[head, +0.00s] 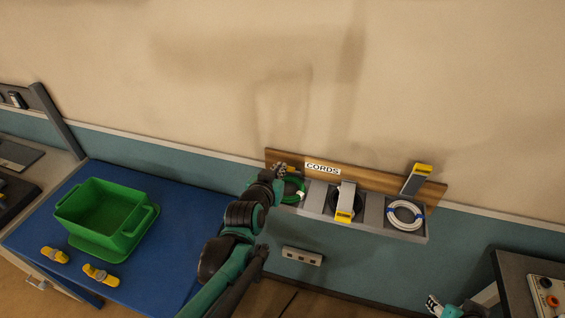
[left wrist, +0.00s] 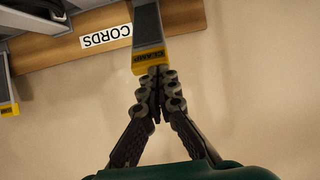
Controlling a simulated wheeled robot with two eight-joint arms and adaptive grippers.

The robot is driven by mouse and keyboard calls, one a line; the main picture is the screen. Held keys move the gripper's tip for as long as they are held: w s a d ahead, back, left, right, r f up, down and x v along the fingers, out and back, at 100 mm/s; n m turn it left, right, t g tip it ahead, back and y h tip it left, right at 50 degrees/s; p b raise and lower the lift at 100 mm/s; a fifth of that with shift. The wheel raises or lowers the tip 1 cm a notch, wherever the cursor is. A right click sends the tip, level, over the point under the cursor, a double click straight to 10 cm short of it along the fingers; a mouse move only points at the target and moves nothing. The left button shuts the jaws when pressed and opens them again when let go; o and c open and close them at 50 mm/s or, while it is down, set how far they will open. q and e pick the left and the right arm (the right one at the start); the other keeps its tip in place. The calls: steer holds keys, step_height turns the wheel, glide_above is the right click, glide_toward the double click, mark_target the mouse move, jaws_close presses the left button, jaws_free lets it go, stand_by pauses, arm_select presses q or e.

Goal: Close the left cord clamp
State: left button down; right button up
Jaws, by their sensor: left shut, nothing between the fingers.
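The left cord clamp shows in the left wrist view as a grey lever with a yellow end (left wrist: 150,52), raised past the wooden board. In the head view it is hidden behind my left gripper. My left gripper (left wrist: 157,72) is shut and empty, its fingertips at the lever's yellow end; I cannot tell whether they touch. In the head view my left gripper (head: 281,169) is at the rack's left end, above a green cord coil (head: 293,188). Part of my right gripper (head: 434,303) shows low at the right, far from the rack.
The middle clamp (head: 344,200) is down over a dark coil. The right clamp (head: 417,179) stands raised behind a white coil (head: 406,215). A "CORDS" sign (head: 322,169) is on the board. A green bin (head: 98,215) and yellow-grey items (head: 101,275) lie on the blue table (head: 180,217).

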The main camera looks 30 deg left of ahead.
arm_select(q)
steer(key=s+d+f+t+b, duration=0.1)
steer(key=s+f+b, duration=0.4)
steer(key=f+b, duration=0.3)
steer(key=shift+d+f+b, duration=0.15)
steer(key=shift+f+b, duration=0.15)
steer(key=shift+f, duration=1.7)
steer(key=shift+s, duration=0.1)
step_height(320, 180, up, 10)
steer(key=s+d+f+m+g+h, duration=0.2)
steer(key=s+d+f+g, duration=0.5)
steer(key=d+f, duration=0.5)
steer(key=shift+s+f+m+h, duration=0.4)
steer(key=shift+f+h, duration=0.05)
steer(key=shift+h, duration=0.25)
